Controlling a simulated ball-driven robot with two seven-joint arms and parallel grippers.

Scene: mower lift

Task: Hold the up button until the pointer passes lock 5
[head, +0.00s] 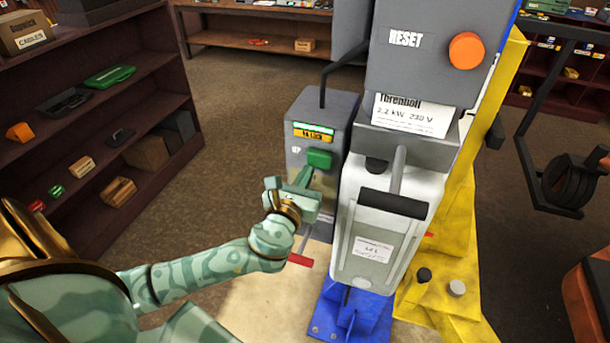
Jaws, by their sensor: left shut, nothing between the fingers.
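The up button is a green block (319,158) on the front of a grey control box (296,155), beside the letters UP. My left gripper (306,175), pale green, is shut with its fingertips at the lower edge of the button. I cannot tell whether they touch it or press it in. A small lit display (314,132) sits above the button; its text is too small to read surely. The pointer and lock 5 are not to be seen. My right gripper is out of view.
A grey cabinet with an orange knob (467,50) marked RESET stands right of the box. Below it is a white unit with a black handle (393,203). A yellow post (462,200) and blue base (350,315) stand close by. Dark shelves (165,85) line the left.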

